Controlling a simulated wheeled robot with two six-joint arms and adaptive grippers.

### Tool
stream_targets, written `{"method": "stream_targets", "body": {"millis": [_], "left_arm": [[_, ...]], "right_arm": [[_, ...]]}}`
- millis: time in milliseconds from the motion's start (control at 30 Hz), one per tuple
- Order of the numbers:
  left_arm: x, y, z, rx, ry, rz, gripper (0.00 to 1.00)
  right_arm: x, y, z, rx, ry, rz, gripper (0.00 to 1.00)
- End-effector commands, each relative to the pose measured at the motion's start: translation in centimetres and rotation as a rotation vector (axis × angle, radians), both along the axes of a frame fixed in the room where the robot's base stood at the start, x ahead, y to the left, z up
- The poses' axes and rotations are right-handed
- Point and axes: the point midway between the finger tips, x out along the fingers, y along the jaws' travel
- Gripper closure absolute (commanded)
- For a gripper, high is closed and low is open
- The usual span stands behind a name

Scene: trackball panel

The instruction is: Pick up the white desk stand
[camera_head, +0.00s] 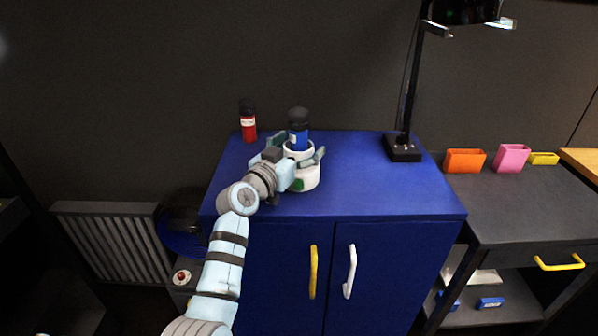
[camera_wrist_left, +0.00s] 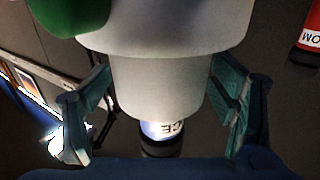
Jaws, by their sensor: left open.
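The white desk stand (camera_head: 308,177) is on the blue cabinet top, with a wide lower part, a narrower upper part and a green patch. A blue bottle with a black cap (camera_head: 298,128) rises at its top; whether it sits inside or behind cannot be told. My left gripper (camera_head: 298,151) is open around the stand's upper part. In the left wrist view, seen upside down, the stand's narrow part (camera_wrist_left: 160,85) lies between the two fingers, with gaps visible on both sides. My right gripper is not in view.
A red bottle (camera_head: 248,122) stands at the cabinet's back left. A black desk lamp (camera_head: 403,146) stands at the back right. The blue cabinet top (camera_head: 365,188) is clear right of the stand. Orange (camera_head: 464,161) and pink (camera_head: 511,158) containers are on the dark side table.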

Motion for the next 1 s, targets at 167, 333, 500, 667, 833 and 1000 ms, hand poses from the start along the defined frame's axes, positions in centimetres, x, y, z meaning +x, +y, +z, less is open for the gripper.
{"method": "stream_targets", "body": {"millis": [167, 333, 500, 667, 833, 1000], "left_arm": [[0.0, 0.0, 0.0, 0.0, 0.0, 0.0, 0.38], [0.0, 0.0, 0.0, 0.0, 0.001, 0.0, 0.65], [0.0, 0.0, 0.1, 0.0, -0.001, 0.0, 0.68], [-0.1, 0.0, 0.4, 0.0, -0.001, 0.0, 0.68], [0.0, 0.0, 2.3, -0.001, -0.003, 0.0, 0.68], [-0.1, 0.0, 6.6, -0.001, -0.005, 0.0, 0.68]], "right_arm": [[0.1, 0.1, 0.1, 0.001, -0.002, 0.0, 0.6], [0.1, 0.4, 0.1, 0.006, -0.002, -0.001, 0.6], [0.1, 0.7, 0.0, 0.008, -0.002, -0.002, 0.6], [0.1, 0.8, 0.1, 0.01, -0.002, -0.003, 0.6], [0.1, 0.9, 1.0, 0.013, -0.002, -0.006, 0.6], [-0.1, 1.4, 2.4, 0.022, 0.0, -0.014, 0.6]]}}
